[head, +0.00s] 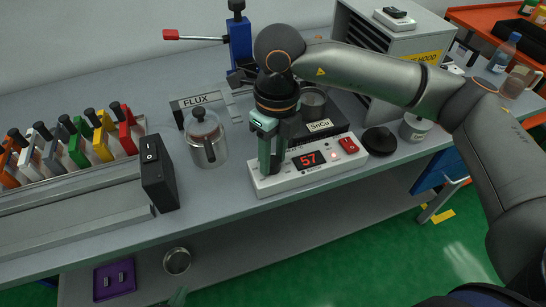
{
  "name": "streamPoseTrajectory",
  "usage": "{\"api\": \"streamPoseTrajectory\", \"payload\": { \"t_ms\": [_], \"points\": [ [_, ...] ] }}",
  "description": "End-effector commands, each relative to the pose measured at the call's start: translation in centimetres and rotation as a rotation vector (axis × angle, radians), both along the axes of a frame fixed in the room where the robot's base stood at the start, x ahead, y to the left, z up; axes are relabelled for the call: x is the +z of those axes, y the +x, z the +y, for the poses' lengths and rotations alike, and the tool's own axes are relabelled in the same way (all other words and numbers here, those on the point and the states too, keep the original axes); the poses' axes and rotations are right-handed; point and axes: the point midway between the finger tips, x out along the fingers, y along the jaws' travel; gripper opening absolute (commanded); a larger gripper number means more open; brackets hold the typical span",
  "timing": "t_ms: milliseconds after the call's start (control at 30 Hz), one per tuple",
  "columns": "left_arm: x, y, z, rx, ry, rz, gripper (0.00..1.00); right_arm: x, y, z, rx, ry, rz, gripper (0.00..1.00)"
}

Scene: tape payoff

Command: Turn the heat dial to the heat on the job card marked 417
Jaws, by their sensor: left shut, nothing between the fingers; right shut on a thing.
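The white heat unit (325,172) sits at the front of the bench, its red display (310,158) reading 57. A red switch (348,145) is at its right end. My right gripper (272,168) points down over the unit's left part. It is shut on what appears to be the heat dial, which the fingers hide. My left gripper (178,297) shows only as a small green tip at the bottom edge; it is shut and empty, well away from the bench. No card marked 417 can be made out.
A metal flux can (206,140) and a black switch box (159,174) stand left of the unit. The SnCu pot (313,102) is behind it. A black round lid (379,141) lies to the right. Coloured-handled tools (102,148) fill a rack at left.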

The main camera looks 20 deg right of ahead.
Motion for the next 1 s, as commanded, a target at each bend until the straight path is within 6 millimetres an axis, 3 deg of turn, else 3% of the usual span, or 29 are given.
{"api": "streamPoseTrajectory", "payload": {
  "t_ms": [667, 700, 933, 1000],
  "points": [
    [-0.24, 0.1, -0.01, -0.003, 0.002, 0.002, 0.0, 0.14, 0.07, 0.05, -0.069, 0.003, -0.004, 0.0],
    [-0.23, 0.11, -0.01, -0.003, 0.002, 0.001, 0.0, 0.14, 0.08, 0.06, -0.069, 0.003, -0.004, 0.42],
    [-0.2, 0.17, 0.04, -0.003, 0.003, -0.001, 0.0, 0.08, 0.04, 0.04, -0.068, 0.001, -0.003, 0.68],
    [-0.2, 0.17, 0.05, -0.003, 0.003, -0.001, 0.0, 0.06, 0.04, 0.03, -0.068, 0.001, -0.002, 0.71]
  ]
}}
